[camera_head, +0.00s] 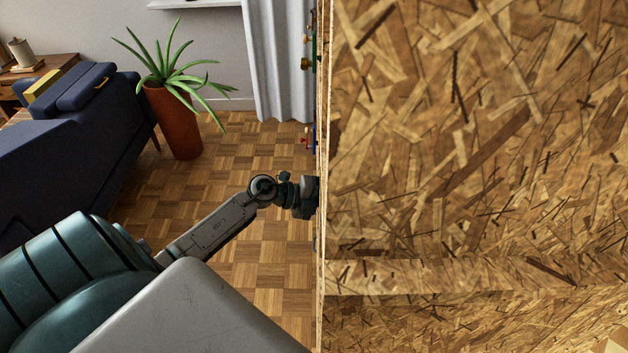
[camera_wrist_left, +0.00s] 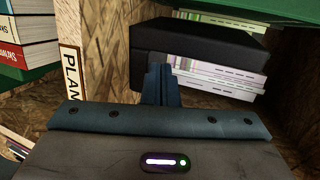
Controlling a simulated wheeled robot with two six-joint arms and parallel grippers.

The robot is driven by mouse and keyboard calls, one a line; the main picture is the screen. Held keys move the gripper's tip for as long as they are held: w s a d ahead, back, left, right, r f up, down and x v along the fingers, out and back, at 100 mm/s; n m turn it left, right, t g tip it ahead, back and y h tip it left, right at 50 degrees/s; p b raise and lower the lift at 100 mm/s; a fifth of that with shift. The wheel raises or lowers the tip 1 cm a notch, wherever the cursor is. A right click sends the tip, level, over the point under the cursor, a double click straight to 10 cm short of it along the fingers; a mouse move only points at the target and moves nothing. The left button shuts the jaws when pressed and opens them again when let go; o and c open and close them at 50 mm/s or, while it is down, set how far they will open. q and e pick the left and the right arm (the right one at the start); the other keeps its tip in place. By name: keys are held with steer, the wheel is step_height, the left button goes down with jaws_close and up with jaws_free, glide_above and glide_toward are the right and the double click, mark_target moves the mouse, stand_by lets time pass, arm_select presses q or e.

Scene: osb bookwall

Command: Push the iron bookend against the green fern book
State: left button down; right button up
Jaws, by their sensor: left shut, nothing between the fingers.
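In the head view my left arm comes in from the left, and its wrist ends at the edge of the chipboard wall, which hides the fingers. In the left wrist view my left gripper (camera_wrist_left: 161,84) is shut and empty. Its fingers point into a shelf compartment, in front of a black box-like object (camera_wrist_left: 195,45) lying on pale books (camera_wrist_left: 212,78). I cannot make out the iron bookend or the green fern book with certainty. Green surfaces (camera_wrist_left: 285,8) show at the top right and at the left. My right gripper is not in view.
In the head view the large chipboard panel (camera_head: 470,130) fills the right. A sofa (camera_head: 70,125) and potted plant (camera_head: 172,120) stand left.

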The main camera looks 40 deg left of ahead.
arm_select(q)
steer(key=s+a, duration=0.4)
steer(key=a, duration=0.1)
steer(key=shift+a, duration=0.2)
stand_by(0.5)
